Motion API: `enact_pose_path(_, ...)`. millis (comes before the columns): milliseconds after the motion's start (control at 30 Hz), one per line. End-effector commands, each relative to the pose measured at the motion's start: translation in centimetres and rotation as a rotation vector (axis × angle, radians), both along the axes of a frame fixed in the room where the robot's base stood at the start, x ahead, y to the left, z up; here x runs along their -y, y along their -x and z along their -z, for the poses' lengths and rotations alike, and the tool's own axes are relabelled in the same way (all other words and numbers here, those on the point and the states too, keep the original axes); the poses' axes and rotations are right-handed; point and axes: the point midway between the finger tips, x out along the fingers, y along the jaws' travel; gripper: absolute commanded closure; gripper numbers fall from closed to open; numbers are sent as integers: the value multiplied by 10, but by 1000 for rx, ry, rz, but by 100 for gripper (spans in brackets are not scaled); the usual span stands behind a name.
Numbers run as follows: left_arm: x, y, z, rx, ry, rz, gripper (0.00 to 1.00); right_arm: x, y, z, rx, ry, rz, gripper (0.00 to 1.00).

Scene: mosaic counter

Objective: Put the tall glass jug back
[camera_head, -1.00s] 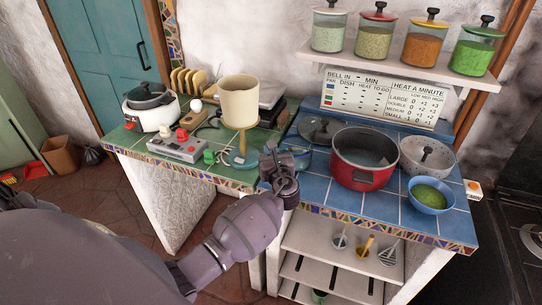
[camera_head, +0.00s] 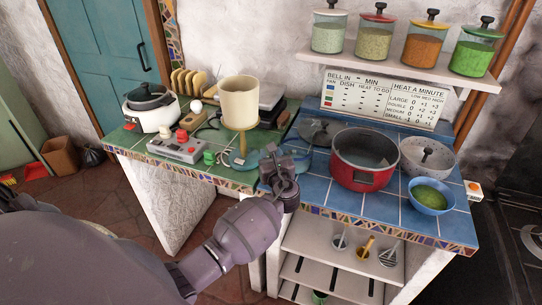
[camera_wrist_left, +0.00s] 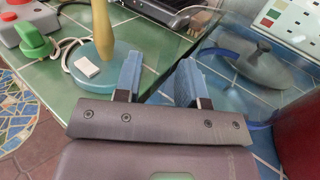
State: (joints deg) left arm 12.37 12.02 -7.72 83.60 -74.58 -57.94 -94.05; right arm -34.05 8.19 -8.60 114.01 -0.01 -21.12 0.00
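A see-through glass vessel with a blue edge (camera_head: 299,152), which looks like the jug, stands on the blue-tiled counter behind my left gripper (camera_head: 285,158). My gripper hides part of it, so its full height and shape are unclear. In the left wrist view, a blue curved edge (camera_wrist_left: 222,52) shows to the right of the fingers. My left gripper (camera_wrist_left: 158,78) has its two blue-grey fingers apart, pointing over the seam of the green and blue counters. I see nothing solid held between them. My right gripper is not in view.
A cream pot on a wooden-stemmed stand (camera_head: 240,102) is close on the left. A red pot (camera_head: 364,160), a speckled bowl (camera_head: 427,155) and a blue bowl (camera_head: 431,196) crowd the right. A dark lid (camera_head: 319,132) lies behind. A shelf of jars (camera_head: 400,62) hangs above.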

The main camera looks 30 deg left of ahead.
Motion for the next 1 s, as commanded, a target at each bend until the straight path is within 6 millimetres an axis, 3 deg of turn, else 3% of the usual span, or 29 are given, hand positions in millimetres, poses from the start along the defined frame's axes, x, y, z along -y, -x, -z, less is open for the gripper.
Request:
enact_pose_path(167, 13, 11, -1, 1, 1, 2, 63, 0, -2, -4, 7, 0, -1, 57)
enact_pose_path(633, 75, 67, 0, 0, 3, 1, 63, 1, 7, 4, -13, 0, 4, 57)
enact_pose_path(867, 88, 80, 1, 2, 6, 1, 63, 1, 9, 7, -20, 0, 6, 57)
enact_pose_path(1000, 86, 89, 19, 28, 124, 28, 63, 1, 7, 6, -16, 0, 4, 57)
